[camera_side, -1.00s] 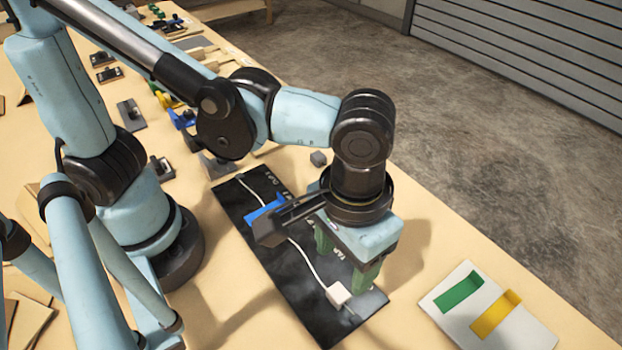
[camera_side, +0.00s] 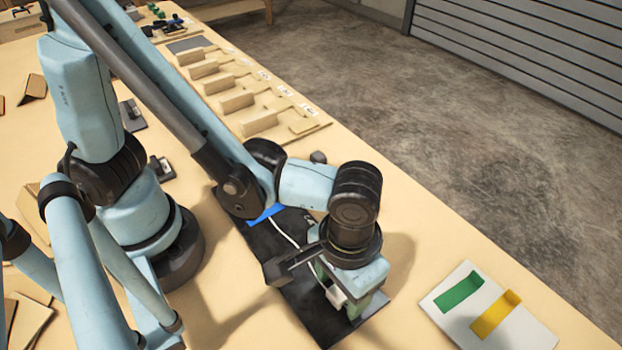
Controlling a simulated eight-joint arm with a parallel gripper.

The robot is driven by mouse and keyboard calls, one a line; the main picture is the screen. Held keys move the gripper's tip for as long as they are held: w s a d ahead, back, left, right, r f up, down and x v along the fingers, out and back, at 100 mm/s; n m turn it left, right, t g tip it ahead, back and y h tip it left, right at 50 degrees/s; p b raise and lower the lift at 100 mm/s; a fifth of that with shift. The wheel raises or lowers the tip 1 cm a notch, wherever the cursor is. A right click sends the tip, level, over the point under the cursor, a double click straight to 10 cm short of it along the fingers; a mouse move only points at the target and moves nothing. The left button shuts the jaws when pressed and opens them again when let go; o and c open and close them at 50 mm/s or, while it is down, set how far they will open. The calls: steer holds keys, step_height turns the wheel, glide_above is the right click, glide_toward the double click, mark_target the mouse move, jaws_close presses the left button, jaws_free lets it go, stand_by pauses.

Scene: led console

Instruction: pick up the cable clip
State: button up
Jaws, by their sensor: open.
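A white block (camera_side: 335,296) sits at the end of a white cable (camera_side: 285,233) on the black panel (camera_side: 305,308). No part is clearly recognisable as the cable clip; I cannot tell whether this block is it. My gripper (camera_side: 343,291) has green fingers and points down over the near end of the panel. It is open, low, and the white block shows beside or between its fingers. Whether they touch is unclear. My wrist hides part of the panel and cable. A blue piece (camera_side: 265,213) shows at the panel's far end, partly behind my arm.
A white plate (camera_side: 466,279) with a green piece (camera_side: 459,293) and a yellow piece (camera_side: 497,311) lies to the right. A wooden rack (camera_side: 262,122) stands beyond my arm. A small grey block (camera_side: 318,157) lies near my wrist. Bare table separates panel and plate.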

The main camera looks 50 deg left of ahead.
jaws_close()
stand_by(0.4)
steer(key=shift+r, duration=0.15)
step_height(320, 180, up, 14)
stand_by(1.1)
